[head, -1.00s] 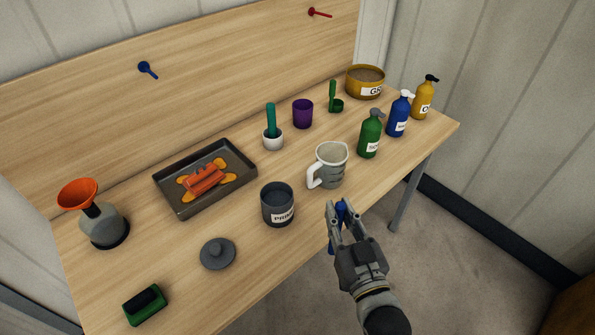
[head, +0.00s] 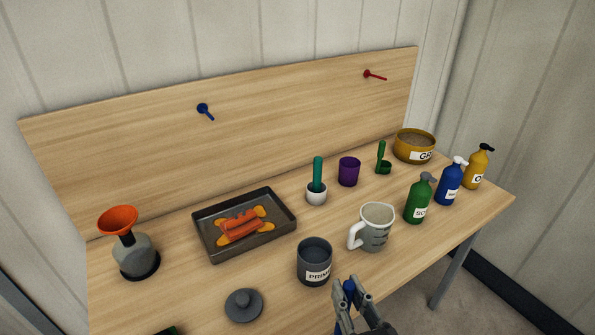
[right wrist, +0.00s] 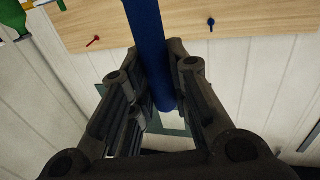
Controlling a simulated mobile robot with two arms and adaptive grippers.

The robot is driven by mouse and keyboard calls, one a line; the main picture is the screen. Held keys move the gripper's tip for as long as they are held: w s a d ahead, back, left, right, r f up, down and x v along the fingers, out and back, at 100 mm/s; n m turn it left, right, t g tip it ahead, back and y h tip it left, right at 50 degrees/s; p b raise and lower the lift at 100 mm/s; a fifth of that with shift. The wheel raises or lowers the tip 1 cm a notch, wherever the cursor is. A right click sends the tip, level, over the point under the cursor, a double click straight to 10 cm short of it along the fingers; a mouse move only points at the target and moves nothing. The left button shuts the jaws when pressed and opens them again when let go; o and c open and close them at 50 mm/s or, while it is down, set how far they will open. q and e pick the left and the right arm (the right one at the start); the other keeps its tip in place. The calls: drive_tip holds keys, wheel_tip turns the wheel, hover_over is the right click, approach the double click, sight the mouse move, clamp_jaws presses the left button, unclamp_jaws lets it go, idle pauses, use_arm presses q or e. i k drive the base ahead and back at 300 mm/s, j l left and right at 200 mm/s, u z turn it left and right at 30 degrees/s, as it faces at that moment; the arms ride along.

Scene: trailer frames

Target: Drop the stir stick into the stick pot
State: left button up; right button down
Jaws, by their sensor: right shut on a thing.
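My right gripper (head: 353,294) is at the bottom of the head view, in front of the table's near edge. It is shut on a blue stick (right wrist: 147,45), which runs up between the fingers in the right wrist view. Only a little of the blue stick (head: 348,287) shows in the head view. I cannot tell which of these is the stick pot. My left gripper is not in view.
A grey cup labelled PRIM (head: 314,269) and a white-handled jug (head: 374,229) stand nearest my gripper. A grey lid (head: 243,305) lies left. A dark tray (head: 209,239) is behind it. Several pump bottles, including a green one (head: 417,203), stand right. Pegs stick out of the back board (head: 290,115).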

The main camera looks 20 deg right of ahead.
sight(352, 180)
drive_tip(key=l+u, duration=0.2)
drive_tip(key=l, duration=0.15)
drive_tip(key=k+l+u, duration=0.2)
drive_tip(key=l, duration=0.2)
drive_tip(key=l+u, duration=0.2)
drive_tip(key=l, duration=0.15)
drive_tip(key=k+l+u, duration=0.15)
drive_tip(key=l, duration=0.2)
drive_tip(key=k+l+u, duration=0.2)
drive_tip(key=l, duration=0.45)
